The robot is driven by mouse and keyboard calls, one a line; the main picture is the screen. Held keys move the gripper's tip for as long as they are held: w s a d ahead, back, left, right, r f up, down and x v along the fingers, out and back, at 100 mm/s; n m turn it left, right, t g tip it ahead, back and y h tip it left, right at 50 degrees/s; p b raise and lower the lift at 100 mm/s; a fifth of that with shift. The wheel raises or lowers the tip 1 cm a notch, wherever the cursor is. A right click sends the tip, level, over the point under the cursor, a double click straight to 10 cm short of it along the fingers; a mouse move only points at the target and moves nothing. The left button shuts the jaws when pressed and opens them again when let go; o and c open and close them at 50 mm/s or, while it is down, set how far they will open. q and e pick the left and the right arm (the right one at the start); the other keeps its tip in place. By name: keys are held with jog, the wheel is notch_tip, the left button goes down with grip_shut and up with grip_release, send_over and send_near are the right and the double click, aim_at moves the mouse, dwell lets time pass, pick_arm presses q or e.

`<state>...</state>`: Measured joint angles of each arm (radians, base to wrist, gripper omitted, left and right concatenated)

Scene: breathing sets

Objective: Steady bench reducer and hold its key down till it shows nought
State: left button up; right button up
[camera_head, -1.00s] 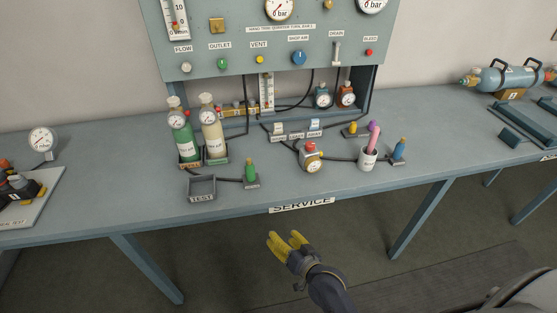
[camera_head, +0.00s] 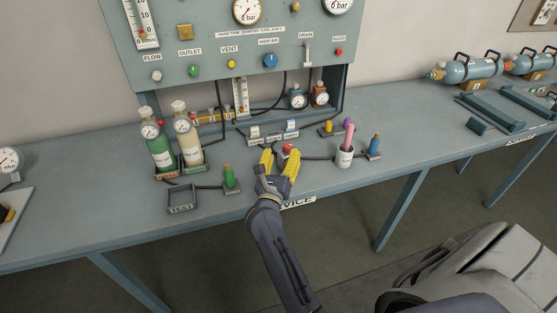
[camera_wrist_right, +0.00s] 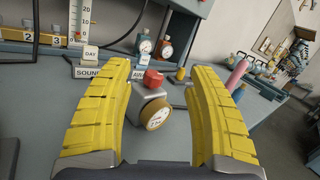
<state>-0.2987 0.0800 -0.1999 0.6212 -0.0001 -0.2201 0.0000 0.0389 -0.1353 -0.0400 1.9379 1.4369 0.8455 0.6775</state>
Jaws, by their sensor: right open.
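The bench reducer (camera_wrist_right: 155,108) is a small pale block with a round brass-rimmed gauge facing me and a red key (camera_wrist_right: 153,78) on top. In the wrist view it stands upright between my right gripper's yellow fingers, with a gap on each side. My right gripper (camera_head: 280,160) is open and empty over the front part of the bench. In the head view the fingers hide most of the reducer, and only its red key (camera_head: 288,148) shows clearly. The gauge's reading is too small to tell. My left gripper is not in view.
A white cup (camera_head: 344,158) with a pink item stands to the right. Labelled blocks (camera_head: 272,136) sit behind; hoses cross the bench.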

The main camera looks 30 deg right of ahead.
aim_at(287, 149)
jog(key=m, duration=0.1)
jog(key=f+m+g, duration=0.1)
jog(key=w+f+m+g, duration=0.1)
jog(key=shift+d+f, duration=0.2)
jog(key=shift+d, duration=0.2)
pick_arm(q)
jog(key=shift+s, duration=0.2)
pick_arm(e)
jog(key=shift+f+x, duration=0.2)
jog(key=shift+x, duration=3.4)
grip_shut()
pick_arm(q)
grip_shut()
